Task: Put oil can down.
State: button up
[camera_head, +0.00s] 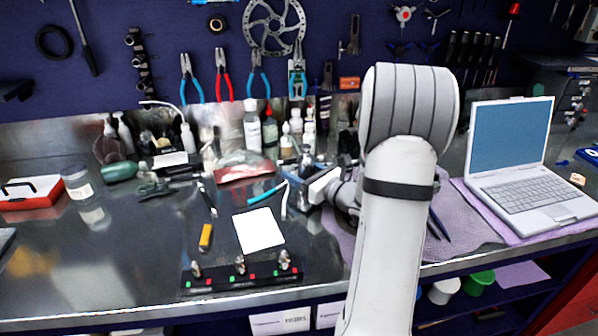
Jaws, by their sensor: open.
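My gripper (302,190) is small in the picture, low over the back middle of the steel bench, left of my white arm. Its jaws point left and are open. My arm hides part of the wrist and the bench behind it. I cannot make out an oil can with certainty. A dark object with a thin, pale, curved spout (160,104) stands among the bottles at the back left, apart from my gripper; it may be the can. Small items crowd the jaws, and I cannot tell whether they touch anything.
Bottles (252,125) line the back wall. A green bottle (118,171) lies at left, near a jar (77,184) and a red box (30,197). A white card (258,231) and a black strip (242,278) lie in front. A laptop (520,150) stands right. Bare steel shows front left.

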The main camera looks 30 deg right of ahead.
jog(key=shift+r, duration=0.1)
jog(key=shift+s+d, duration=0.1)
jog(key=shift+s, duration=0.1)
jog(key=v, duration=1.1)
jog(key=shift+s, duration=0.35)
jog(key=shift+r, duration=0.15)
